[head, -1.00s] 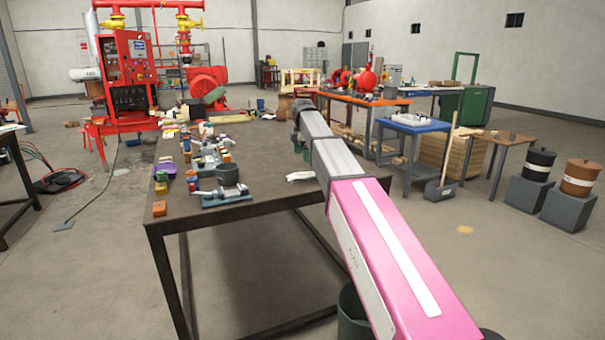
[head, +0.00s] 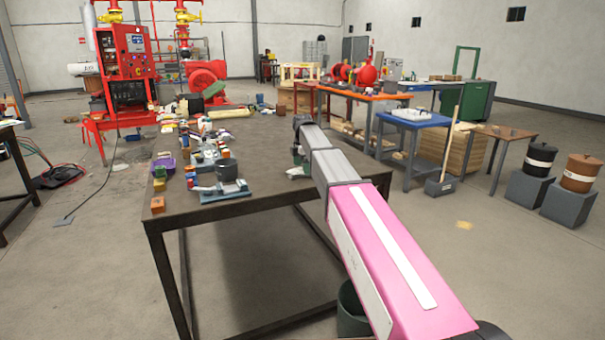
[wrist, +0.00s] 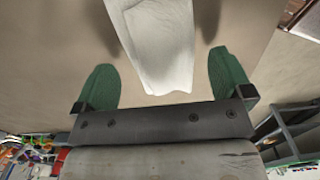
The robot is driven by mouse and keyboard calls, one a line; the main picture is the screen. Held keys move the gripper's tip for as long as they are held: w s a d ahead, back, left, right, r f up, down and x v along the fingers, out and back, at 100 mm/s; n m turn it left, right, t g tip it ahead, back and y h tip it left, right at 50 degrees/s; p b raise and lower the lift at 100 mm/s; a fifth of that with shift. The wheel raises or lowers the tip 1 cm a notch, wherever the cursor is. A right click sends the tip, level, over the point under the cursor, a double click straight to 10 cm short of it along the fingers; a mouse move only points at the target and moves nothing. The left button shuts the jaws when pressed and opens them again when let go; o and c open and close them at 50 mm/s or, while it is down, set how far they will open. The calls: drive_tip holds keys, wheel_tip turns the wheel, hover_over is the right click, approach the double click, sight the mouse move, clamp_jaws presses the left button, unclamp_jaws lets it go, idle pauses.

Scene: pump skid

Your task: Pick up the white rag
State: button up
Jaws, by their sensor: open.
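The white rag (wrist: 153,40) lies on the tabletop in the wrist view, at top centre, with its upper part cut off by the picture edge. My gripper (wrist: 162,62) is open, with one green finger on each side of the rag and a gap to it on both sides. The near end of the rag lies between the fingers. In the head view my gripper (head: 299,160) is low over the right part of the dark table (head: 265,195). My arm and the gripper hide most of the rag there; only a small pale bit (head: 294,173) shows.
A grey cylinder on a blue-based fixture (head: 226,180) and several small coloured blocks stand on the table's left side. A purple bowl (head: 163,165) is beside them. The table's middle is clear. A blue table (head: 412,121) stands farther right.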

sight(301, 169)
drive_tip(key=shift+f, duration=0.8)
drive_tip(key=c, duration=1)
drive_tip(key=shift+r, duration=0.15)
drive_tip(key=shift+r, duration=0.3)
drive_tip(key=r, duration=0.3)
drive_tip(key=shift+s+a+r, duration=0.25)
drive_tip(key=shift+a+r, duration=0.1)
drive_tip(key=shift+r, duration=0.05)
drive_tip(key=s+a+r, duration=0.2)
drive_tip(key=a, duration=0.1)
drive_tip(key=s+a+r, duration=0.2)
drive_tip(key=a, duration=0.1)
drive_tip(key=s+a+r, duration=0.2)
drive_tip(key=a, duration=0.1)
drive_tip(key=shift+a+r, duration=0.15)
drive_tip(key=shift+o, duration=0.3)
drive_tip(key=shift+w, duration=0.1)
